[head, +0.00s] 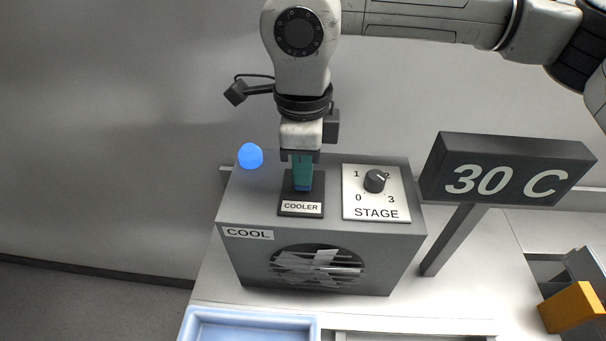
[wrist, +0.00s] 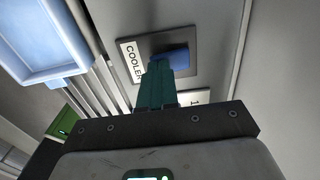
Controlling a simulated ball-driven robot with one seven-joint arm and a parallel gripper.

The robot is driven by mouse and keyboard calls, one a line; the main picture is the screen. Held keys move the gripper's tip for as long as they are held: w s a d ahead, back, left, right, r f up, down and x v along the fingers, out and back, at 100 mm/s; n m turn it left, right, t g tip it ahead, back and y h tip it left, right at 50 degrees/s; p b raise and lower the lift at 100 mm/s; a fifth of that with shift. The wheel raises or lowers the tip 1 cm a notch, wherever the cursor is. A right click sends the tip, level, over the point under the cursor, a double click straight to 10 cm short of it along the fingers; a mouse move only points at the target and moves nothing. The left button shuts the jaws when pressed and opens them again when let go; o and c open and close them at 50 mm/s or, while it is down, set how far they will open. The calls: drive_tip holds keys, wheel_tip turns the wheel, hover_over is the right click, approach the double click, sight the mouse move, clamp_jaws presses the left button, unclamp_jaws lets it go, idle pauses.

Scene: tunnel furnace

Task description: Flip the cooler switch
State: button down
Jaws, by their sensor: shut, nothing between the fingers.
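The cooler switch is a dark plate (head: 287,197) with a "COOLER" label, on top of the grey cooler box (head: 300,229). Its blue rocker (wrist: 178,57) shows beyond my fingertips in the wrist view. My gripper (head: 302,184) points down at the switch, its teal fingers shut and empty. The gripper (wrist: 157,65) also shows in the wrist view, with its tips at or just beside the rocker. I cannot tell whether they touch it. The fingers hide most of the rocker in the head view. A blue lamp (head: 250,156) on the box looks lit.
The stage dial (head: 375,181) on its white plate sits right of the switch. A sign (head: 507,168) reading "30 C" stands to the right on a post. A light blue tray (head: 250,318) lies in front, and an orange block (head: 571,307) is at the far right.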

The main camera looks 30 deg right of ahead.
drive_tip(key=shift+f, duration=0.35)
drive_tip(key=shift+r, duration=0.1)
drive_tip(key=shift+r+p, duration=1.3)
drive_tip(key=shift+r, duration=2.15)
